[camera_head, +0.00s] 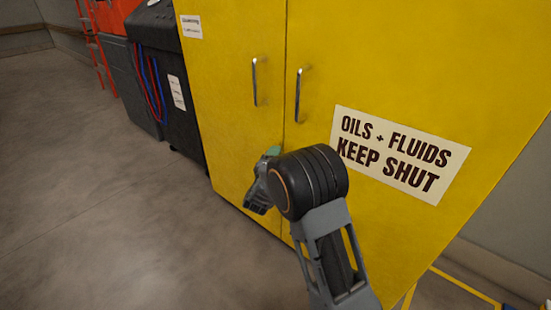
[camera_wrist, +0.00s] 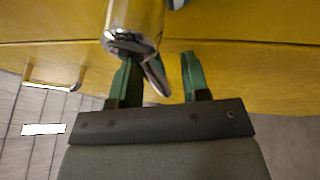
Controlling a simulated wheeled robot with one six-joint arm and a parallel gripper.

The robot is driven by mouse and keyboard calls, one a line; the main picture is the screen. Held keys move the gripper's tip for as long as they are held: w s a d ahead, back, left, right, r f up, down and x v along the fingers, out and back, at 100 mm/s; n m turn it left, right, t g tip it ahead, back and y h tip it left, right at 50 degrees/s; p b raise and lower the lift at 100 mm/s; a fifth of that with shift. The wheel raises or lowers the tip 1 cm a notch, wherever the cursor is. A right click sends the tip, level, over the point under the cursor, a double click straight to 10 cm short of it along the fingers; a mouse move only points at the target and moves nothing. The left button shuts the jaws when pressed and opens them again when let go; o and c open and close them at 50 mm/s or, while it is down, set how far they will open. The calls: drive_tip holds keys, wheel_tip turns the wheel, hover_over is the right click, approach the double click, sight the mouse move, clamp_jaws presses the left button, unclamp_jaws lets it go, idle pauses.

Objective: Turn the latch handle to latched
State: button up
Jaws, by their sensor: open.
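A shiny metal piece that looks like the latch handle (camera_wrist: 130,25) is close to the camera at the top of the wrist view, in front of the yellow doors. A thin metal part below it shows between my fingers, nearer the left finger; I cannot tell if they touch. My gripper (camera_wrist: 160,62) has two green fingers spread apart, pointing at the yellow cabinet. In the head view my gripper (camera_head: 266,165) is low near the door seam, and my arm hides the latch area there. I cannot tell the latch's angle.
The yellow cabinet (camera_head: 228,95) has two shut doors with upright metal pulls, a left pull (camera_head: 255,82) and a right pull (camera_head: 299,95). A sign (camera_head: 398,152) is on the right door. A dark machine (camera_head: 162,70) with hoses stands to the left. Floor at left is clear.

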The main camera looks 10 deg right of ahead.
clamp_jaws()
idle(0.4)
